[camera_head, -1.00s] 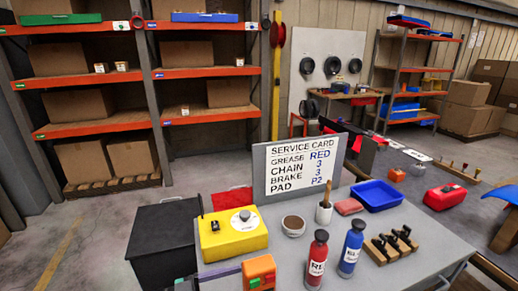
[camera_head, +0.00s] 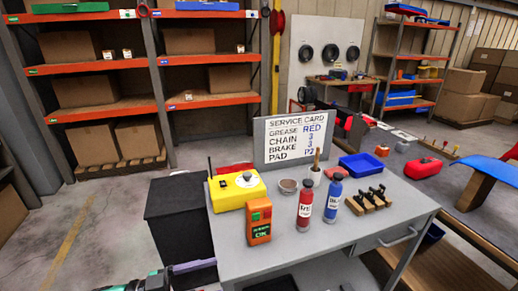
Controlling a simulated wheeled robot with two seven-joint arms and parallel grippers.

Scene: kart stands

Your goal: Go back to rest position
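Neither gripper's fingertips show. A dark part with green marks, which looks like part of my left arm, enters at the bottom left edge. On the grey table (camera_head: 335,251) an orange device (camera_head: 259,223) with a green-lit display stands near the front left. A yellow box (camera_head: 228,194) with a white dial is behind it. A red bottle (camera_head: 305,212) and a blue bottle (camera_head: 333,203) stand upright.
A blue tray (camera_head: 363,166), a small bowl (camera_head: 288,187) and a wooden block with black clamps (camera_head: 366,201) are on the table. A black bin (camera_head: 178,215) stands left of it. Shelves (camera_head: 105,109) line the back; floor at the left is clear.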

